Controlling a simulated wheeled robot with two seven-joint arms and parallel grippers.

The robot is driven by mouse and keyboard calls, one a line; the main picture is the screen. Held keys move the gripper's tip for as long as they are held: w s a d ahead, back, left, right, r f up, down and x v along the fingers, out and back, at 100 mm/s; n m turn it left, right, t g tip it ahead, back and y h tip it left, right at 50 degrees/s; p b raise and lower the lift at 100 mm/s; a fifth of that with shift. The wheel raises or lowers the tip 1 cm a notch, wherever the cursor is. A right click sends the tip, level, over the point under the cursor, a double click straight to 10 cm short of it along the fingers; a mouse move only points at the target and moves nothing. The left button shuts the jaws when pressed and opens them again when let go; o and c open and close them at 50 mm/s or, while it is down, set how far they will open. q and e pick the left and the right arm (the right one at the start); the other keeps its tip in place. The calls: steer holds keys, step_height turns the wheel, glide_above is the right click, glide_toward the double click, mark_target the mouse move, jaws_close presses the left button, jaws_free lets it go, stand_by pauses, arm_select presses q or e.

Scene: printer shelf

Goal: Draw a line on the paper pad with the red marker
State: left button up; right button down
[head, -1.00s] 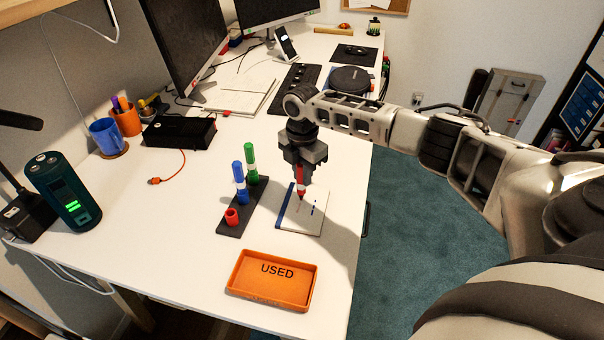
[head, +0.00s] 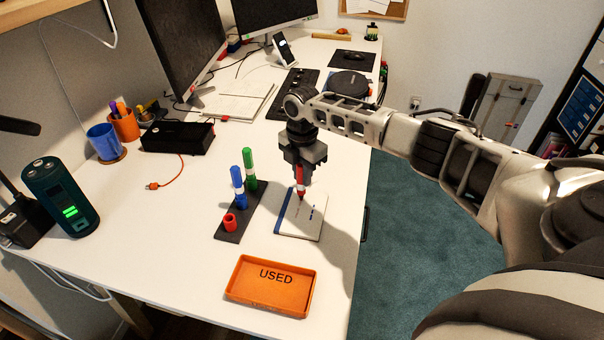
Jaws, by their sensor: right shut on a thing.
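My right gripper (head: 302,167) is shut on the red marker (head: 300,183), which points down over the paper pad (head: 296,228). The marker's tip is at or just above the pad's upper part; I cannot tell whether it touches. The pad is white with a blue band on its left edge and a few small dark marks. A dark holder (head: 232,231) stands left of the pad with a blue marker (head: 238,186), a green marker (head: 250,168) and a red cap (head: 229,221). My left gripper is not in view.
An orange tray labelled USED (head: 240,289) lies in front of the pad near the desk's front edge. A black box (head: 178,136), blue cup (head: 105,142) and dark green device (head: 62,197) stand to the left. The white desk between is clear.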

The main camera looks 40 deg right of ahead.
step_height(320, 180, up, 3)
steer(key=shift+f+p, duration=0.15)
steer(key=shift+p, duration=1.05)
steer(key=shift+r, duration=2.15)
